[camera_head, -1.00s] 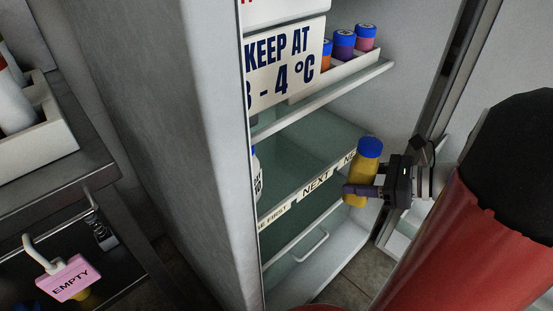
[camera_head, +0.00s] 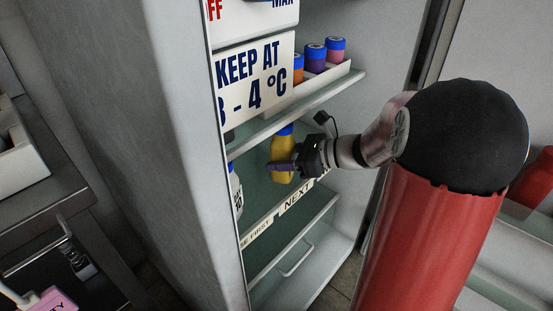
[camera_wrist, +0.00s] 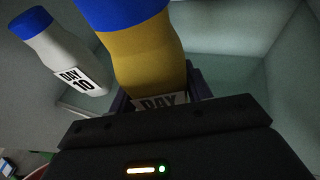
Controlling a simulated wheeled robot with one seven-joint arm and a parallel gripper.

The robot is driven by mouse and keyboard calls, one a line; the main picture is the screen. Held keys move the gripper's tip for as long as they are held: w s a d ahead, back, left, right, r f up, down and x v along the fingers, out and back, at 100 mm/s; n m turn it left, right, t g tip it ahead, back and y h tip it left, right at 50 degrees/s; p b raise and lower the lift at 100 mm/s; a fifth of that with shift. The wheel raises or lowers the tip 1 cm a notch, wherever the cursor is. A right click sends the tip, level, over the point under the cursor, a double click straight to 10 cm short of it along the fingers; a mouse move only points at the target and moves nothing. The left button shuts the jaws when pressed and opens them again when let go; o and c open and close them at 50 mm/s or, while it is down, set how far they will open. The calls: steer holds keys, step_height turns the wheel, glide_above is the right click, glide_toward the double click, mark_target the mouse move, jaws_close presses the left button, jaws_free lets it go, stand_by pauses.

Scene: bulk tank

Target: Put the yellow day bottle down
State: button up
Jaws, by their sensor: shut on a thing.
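The yellow day bottle (camera_head: 282,158) has a blue cap and is upright in my gripper (camera_head: 283,168), inside the fridge under the upper shelf. In the wrist view the yellow bottle (camera_wrist: 148,58) fills the top middle, and its DAY label is partly hidden by my gripper (camera_wrist: 158,100). My gripper is shut around it. The lower shelf (camera_head: 290,205) carries a front strip with the words FIRST and NEXT. Whether the bottle's base touches this shelf is unclear.
A white DAY 10 bottle (camera_wrist: 62,55) stands to the left; it shows partly behind the fridge wall in the head view (camera_head: 236,190). The upper shelf (camera_head: 300,110) holds a tray of several blue-capped bottles. A sign (camera_head: 255,78) hangs at left. The shelf's right side looks clear.

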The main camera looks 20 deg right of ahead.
steer(key=shift+w+a+f, duration=0.55)
steer(key=shift+w+f, duration=0.05)
steer(key=shift+w, duration=0.25)
steer(key=shift+f, duration=0.1)
steer(key=shift+f, duration=0.1)
steer(key=shift+f+b, duration=0.15)
steer(key=shift+b, duration=0.2)
steer(key=o, duration=1.2)
steer(key=shift+c, duration=0.2)
